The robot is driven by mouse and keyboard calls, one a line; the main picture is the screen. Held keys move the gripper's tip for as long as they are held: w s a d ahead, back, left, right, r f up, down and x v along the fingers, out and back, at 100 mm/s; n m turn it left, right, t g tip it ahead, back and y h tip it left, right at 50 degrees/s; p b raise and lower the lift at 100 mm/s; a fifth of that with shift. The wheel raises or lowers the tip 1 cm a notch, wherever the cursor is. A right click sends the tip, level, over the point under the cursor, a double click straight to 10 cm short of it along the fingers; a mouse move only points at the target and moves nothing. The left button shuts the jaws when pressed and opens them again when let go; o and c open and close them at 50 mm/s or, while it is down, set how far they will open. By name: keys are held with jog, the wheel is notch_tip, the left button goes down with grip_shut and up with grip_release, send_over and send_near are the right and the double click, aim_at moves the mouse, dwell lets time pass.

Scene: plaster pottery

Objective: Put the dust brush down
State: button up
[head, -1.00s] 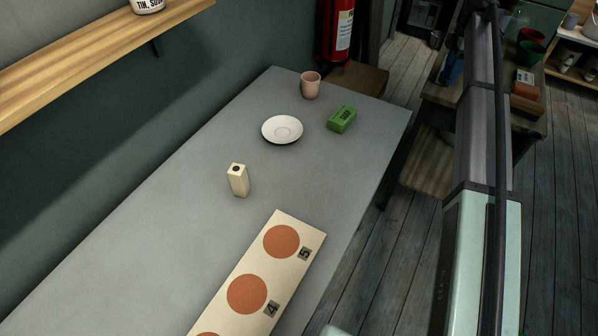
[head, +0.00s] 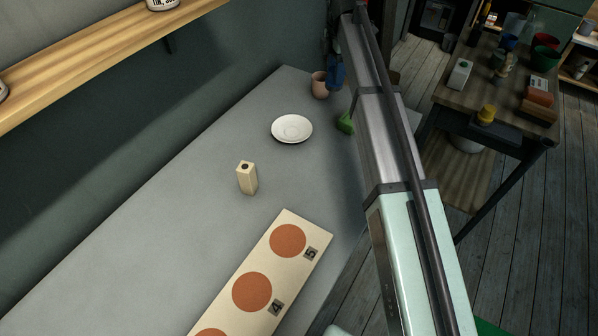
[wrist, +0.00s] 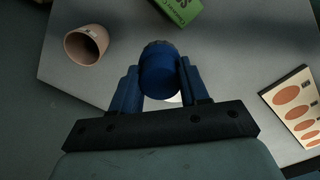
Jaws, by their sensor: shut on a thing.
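The dust brush (wrist: 158,72) shows in the wrist view as a dark blue, rounded thing with a greyish far end. My gripper (wrist: 160,82) is shut on it, with one blue finger on each side. In the head view my gripper (head: 334,72) is above the far end of the grey table (head: 150,215), near the pink cup, partly behind my arm. The brush cannot be told apart from the fingers there. Its underside is hidden, and no contact with the table shows.
Around the gripper are a pink cup (head: 319,85), a green box (head: 345,123) partly behind my arm, and a white saucer (head: 292,129). A beige block with a hole (head: 247,178) and a board with numbered orange circles (head: 262,270) lie nearer. The table's left side is bare.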

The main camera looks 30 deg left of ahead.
jog(key=s+a+f+n, duration=0.1)
jog(key=s+n, duration=0.1)
jog(key=s, duration=0.8)
jog(key=s+a+n, duration=0.2)
jog(key=s, duration=0.8)
jog(key=s+d+f+n, duration=0.2)
jog(key=s+d, duration=0.2)
jog(key=d, duration=0.1)
jog(key=shift+w+d+f+n, duration=0.1)
jog(key=shift+f+n, duration=0.55)
jog(key=shift+f, duration=0.95)
jog(key=shift+d+f+n, duration=0.1)
jog(key=shift+f+n, duration=0.5)
jog(key=shift+f, duration=1.05)
jog(key=shift+w+d+f+n, duration=0.1)
jog(key=shift+f+n, duration=0.55)
jog(key=shift+f, duration=0.95)
jog(key=shift+f, duration=0.1)
jog(key=o, duration=1.1)
jog(key=shift+c, duration=0.2)
